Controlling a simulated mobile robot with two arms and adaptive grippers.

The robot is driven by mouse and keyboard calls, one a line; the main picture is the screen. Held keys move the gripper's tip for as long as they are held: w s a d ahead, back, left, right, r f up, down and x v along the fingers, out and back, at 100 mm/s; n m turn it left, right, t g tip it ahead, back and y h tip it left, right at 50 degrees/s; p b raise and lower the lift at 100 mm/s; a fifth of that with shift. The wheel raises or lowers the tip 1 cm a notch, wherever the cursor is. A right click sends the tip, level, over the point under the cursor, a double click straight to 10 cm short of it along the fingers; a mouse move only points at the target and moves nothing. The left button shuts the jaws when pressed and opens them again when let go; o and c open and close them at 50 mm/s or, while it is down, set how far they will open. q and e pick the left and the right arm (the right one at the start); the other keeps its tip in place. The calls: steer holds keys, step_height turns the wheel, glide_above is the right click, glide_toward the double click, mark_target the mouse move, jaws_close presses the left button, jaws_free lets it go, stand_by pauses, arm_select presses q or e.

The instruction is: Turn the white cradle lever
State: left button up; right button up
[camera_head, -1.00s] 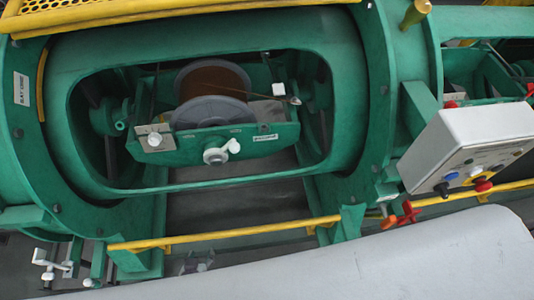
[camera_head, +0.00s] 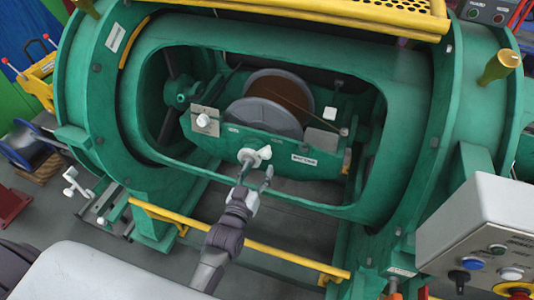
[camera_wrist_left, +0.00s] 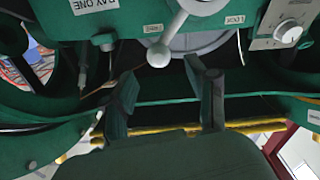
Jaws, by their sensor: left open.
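The white cradle lever (camera_head: 254,155) is on the front of the green cradle, with a round hub and a ball-ended arm. In the left wrist view the lever (camera_wrist_left: 160,53) slants down and left from its hub to the white ball knob. My left gripper (camera_head: 257,176) is just below and in front of the lever, reaching up from below. In the left wrist view its open fingers (camera_wrist_left: 166,85) stand apart, below the ball knob, with nothing between them. No contact with the lever can be made out. My right gripper is not in view.
The spool (camera_head: 270,105) lies in the cradle behind the lever, inside the green housing window. The window's lower rim (camera_head: 300,205) and a yellow rail (camera_head: 270,255) cross near my left arm. A control box (camera_head: 480,235) stands at right.

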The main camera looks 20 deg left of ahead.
mark_target(264, 157)
arm_select(q)
steer(key=w, duration=0.7)
steer(key=shift+d, duration=0.15)
steer(key=shift+s, duration=0.1)
jaws_close()
